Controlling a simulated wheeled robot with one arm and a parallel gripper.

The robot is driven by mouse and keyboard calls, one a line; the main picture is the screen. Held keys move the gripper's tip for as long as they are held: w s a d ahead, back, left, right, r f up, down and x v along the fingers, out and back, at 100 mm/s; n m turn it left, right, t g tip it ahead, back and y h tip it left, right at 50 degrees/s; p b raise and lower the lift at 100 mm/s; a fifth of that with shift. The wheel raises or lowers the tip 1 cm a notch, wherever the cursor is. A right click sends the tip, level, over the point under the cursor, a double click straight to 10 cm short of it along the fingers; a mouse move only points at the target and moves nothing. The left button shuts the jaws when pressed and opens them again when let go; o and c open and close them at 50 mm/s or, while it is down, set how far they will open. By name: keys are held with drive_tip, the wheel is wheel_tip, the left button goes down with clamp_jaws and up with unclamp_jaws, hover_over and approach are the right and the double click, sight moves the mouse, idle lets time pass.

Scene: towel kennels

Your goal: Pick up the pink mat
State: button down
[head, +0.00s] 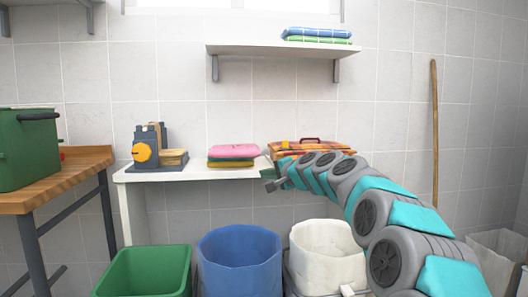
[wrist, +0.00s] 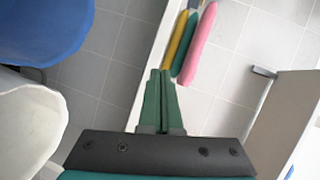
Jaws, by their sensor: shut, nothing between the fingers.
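The pink mat (head: 233,151) lies folded on top of a small stack on the white wall shelf, above a green folded piece (head: 232,159) and a yellowish one. In the wrist view the pink mat (wrist: 201,42) shows edge-on, at the right of the green and yellow layers, beyond the fingertips. My gripper (head: 266,183) is to the right of the stack and a little lower, near the shelf's front edge. In the wrist view my gripper (wrist: 160,72) has its green fingers together, empty and apart from the stack.
A grey-and-yellow device (head: 148,148) stands left on the white shelf (head: 190,173). Green (head: 150,270), blue (head: 240,260) and white bins (head: 328,252) stand below. An upper shelf (head: 270,49) holds folded towels (head: 317,35).

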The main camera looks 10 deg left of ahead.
drive_tip(key=w+r+m+t+p, duration=0.1)
drive_tip(key=w+p, duration=0.1)
drive_tip(key=w, duration=0.3)
drive_tip(key=w+a+r+m+t+p, duration=0.1)
drive_tip(key=w+r+p, duration=0.1)
drive_tip(key=w, duration=0.3)
drive_tip(key=w+r+m+t+p, duration=0.1)
drive_tip(key=w+m+p, duration=0.1)
drive_tip(key=w, duration=0.3)
drive_tip(key=shift+w+a+r+t+h, duration=0.25)
drive_tip(key=shift+w+a+t+h, duration=0.1)
drive_tip(key=shift+a+t+h, duration=0.05)
drive_tip(key=shift+w+a+p, duration=0.4)
drive_tip(key=shift+w+p, duration=0.2)
drive_tip(key=shift+p, duration=0.5)
drive_tip(key=shift+w+a+f+p, duration=0.2)
drive_tip(key=shift+w+f+p, duration=0.05)
drive_tip(key=shift+f+p, duration=0.05)
drive_tip(key=shift+s+b, duration=0.1)
drive_tip(key=shift+b, duration=0.25)
